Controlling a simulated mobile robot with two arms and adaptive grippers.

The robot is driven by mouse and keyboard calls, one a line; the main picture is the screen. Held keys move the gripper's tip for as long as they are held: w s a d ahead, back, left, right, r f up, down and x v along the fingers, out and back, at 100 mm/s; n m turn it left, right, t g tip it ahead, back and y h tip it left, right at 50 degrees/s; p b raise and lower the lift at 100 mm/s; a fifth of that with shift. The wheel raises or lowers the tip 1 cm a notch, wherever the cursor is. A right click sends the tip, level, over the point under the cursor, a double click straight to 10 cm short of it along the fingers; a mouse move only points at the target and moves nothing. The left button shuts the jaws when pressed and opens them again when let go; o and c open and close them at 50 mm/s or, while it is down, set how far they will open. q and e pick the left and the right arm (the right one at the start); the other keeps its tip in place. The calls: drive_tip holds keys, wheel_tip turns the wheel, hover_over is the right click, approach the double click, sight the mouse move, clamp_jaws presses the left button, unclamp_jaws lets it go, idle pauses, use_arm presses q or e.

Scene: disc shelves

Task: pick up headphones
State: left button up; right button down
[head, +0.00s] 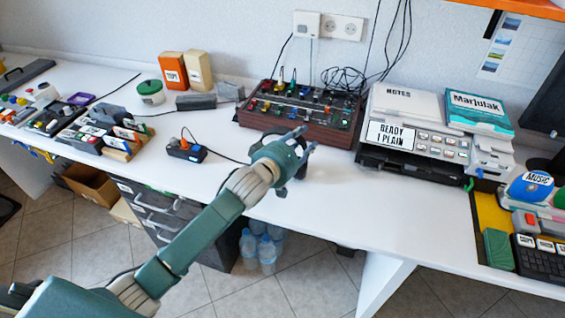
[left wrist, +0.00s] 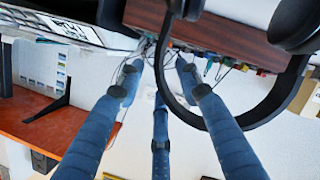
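The black headphones show large in the left wrist view, with the curved headband (left wrist: 287,95) on the right and ear cups (left wrist: 298,22) at the top. In the head view only dark parts of the headphones (head: 301,170) show at the table's front edge, mostly hidden behind my left gripper (head: 304,140). My right gripper is not in view.
A red-brown mixer box (head: 300,110) with cables stands just behind the gripper. A printer-like machine (head: 415,135) stands to its right. A small black power block (head: 186,150) lies to the left. White table surface is clear between these and along the front edge.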

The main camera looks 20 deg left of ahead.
use_arm(q)
clamp_jaws()
idle(0.3)
